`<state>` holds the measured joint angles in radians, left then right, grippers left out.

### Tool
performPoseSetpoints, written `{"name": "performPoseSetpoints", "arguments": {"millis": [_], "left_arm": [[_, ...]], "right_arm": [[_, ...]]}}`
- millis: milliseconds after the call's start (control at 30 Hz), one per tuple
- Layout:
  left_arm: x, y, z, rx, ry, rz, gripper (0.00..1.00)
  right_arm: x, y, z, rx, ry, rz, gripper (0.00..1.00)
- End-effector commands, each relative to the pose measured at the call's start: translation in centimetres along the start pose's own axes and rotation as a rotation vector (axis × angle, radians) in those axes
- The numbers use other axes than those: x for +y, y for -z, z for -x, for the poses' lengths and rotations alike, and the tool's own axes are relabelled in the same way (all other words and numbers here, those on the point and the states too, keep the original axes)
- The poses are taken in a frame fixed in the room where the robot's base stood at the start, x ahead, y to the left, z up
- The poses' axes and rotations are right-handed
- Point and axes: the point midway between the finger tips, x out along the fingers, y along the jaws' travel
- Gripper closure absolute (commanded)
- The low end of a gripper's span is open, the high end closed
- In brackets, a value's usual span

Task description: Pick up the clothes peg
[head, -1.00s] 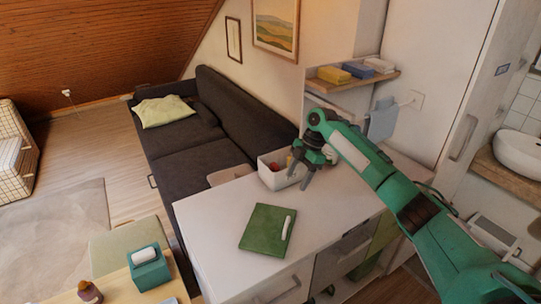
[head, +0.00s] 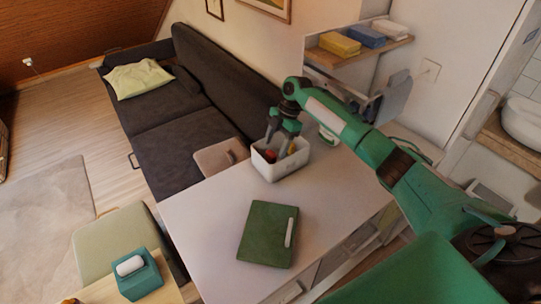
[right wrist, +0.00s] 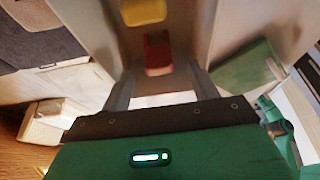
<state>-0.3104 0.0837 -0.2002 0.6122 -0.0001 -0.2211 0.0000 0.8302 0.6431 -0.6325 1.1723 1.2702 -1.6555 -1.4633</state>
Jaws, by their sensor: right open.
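A white bin (head: 281,170) stands on the white cabinet top and holds a red thing (head: 270,156) and a yellow thing (head: 292,147). In the right wrist view the red thing (right wrist: 158,53) is a small block-like piece between and beyond my fingertips, with the yellow thing (right wrist: 143,12) farther off. My left gripper is not in view.
A green book-like board (head: 262,235) with a white strip lies on the cabinet top (head: 205,225). A white-and-green object (head: 328,135) stands right of the bin. A shelf (head: 370,52) with folded cloths is behind. A dark sofa (head: 190,110) is at the left.

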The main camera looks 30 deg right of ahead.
Motion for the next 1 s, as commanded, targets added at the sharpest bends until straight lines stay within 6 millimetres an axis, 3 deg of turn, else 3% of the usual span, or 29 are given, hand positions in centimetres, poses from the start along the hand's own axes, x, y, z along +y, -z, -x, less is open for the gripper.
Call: {"name": "performPoseSetpoints", "arguments": {"millis": [300,600,867,1000], "left_arm": [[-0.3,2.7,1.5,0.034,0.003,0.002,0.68],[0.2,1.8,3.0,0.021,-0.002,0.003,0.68],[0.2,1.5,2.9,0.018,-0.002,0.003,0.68],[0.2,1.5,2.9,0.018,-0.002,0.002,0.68]], "right_arm": [[0.0,0.3,-2.4,-0.001,0.003,-0.001,0.38],[0.1,0.4,-6.2,0.000,0.002,-0.002,0.38],[0.1,0.3,-6.5,-0.001,0.000,-0.001,0.38],[0.1,0.3,-6.5,-0.001,0.000,-0.001,0.66]]}}
